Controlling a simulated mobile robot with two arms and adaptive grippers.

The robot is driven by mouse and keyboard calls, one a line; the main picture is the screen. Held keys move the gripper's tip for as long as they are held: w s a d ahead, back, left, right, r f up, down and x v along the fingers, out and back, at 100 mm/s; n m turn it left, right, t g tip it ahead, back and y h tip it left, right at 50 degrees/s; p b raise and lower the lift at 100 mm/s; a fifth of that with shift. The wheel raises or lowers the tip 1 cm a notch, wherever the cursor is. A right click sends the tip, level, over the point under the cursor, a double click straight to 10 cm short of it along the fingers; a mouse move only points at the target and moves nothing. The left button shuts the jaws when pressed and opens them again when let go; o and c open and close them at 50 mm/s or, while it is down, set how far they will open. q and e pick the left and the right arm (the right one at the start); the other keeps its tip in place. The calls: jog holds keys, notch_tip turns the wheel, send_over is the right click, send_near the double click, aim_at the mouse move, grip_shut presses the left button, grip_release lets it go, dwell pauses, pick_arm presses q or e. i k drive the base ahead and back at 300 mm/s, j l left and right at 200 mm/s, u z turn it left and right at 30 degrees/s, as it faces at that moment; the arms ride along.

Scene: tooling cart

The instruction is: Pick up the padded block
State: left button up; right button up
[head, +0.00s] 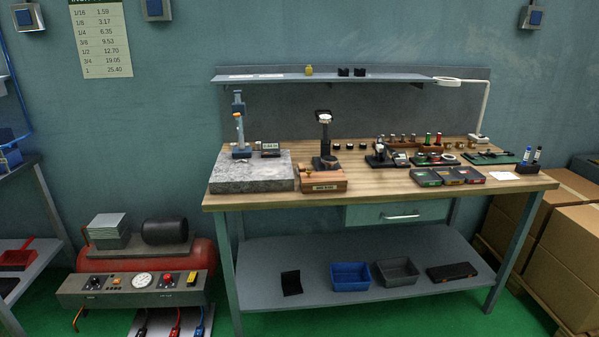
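No thing in the head view can be made out for certain as the padded block. Small dark blocks (351,72) sit on the upper shelf (400,78) above the workbench, too small to tell in detail. A black angled piece (291,283) and a flat dark case (451,272) lie on the bench's lower shelf (410,245). Neither of my grippers is in view.
The wooden bench top (375,180) carries a granite plate (250,172), gauges and small tools. A blue bin (350,277) and a grey bin (397,272) stand below. A red compressor (203,255) is at left, cardboard boxes (560,255) at right. Green floor shows in front.

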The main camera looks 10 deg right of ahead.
aim_at(301, 167)
jog(key=i+j, duration=0.25)
jog(key=i, duration=0.2)
jog(key=i+j+z, duration=0.1)
jog(key=i, duration=0.35)
jog(key=j, duration=0.1)
